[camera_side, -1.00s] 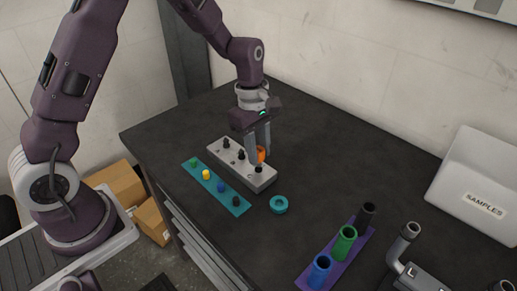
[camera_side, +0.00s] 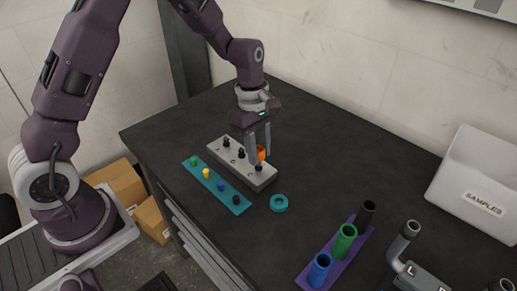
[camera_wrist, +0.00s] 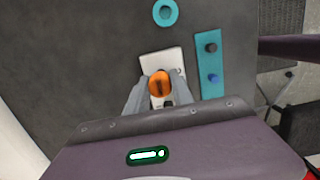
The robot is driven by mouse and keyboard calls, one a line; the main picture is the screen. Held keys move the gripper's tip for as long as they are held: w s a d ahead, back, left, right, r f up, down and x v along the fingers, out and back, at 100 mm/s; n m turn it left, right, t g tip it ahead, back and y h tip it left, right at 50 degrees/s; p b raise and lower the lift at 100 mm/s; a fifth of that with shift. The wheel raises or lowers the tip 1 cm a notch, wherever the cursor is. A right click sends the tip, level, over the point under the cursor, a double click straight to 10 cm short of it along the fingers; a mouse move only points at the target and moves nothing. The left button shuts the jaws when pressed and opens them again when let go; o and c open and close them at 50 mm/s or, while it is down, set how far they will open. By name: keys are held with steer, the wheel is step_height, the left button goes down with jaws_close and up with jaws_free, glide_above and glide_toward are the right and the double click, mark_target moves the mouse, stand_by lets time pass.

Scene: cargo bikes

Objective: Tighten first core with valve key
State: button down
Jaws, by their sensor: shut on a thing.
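The orange valve key (camera_side: 261,154) is held between the fingers of my gripper (camera_side: 258,152), which is shut on it. In the wrist view the round orange top of the key (camera_wrist: 160,84) sits between the two grey fingers (camera_wrist: 160,92). The key stands over the near-right part of a light grey block (camera_side: 262,181). Black cores or stems stand in a row on this block, one (camera_side: 227,143) at the far end, one (camera_side: 241,153) in the middle and one (camera_side: 258,168) close to the key. The key's lower end is hidden, so I cannot tell what it touches.
A teal strip (camera_side: 228,198) with green, yellow, blue and black caps lies beside the block. A teal ring (camera_side: 279,203) lies to its right. A purple strip (camera_side: 309,272) holds blue, green and black tubes. A SAMPLES box (camera_side: 475,185) stands far right. The back table is clear.

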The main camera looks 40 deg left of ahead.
steer(key=shift+f, duration=0.15)
steer(key=m, duration=0.5)
steer(key=shift+m+g, duration=0.4)
steer(key=m, duration=0.6)
steer(key=shift+s+y, duration=0.1)
steer(key=shift+y, duration=0.3)
steer(key=c, duration=1.1)
jaws_free()
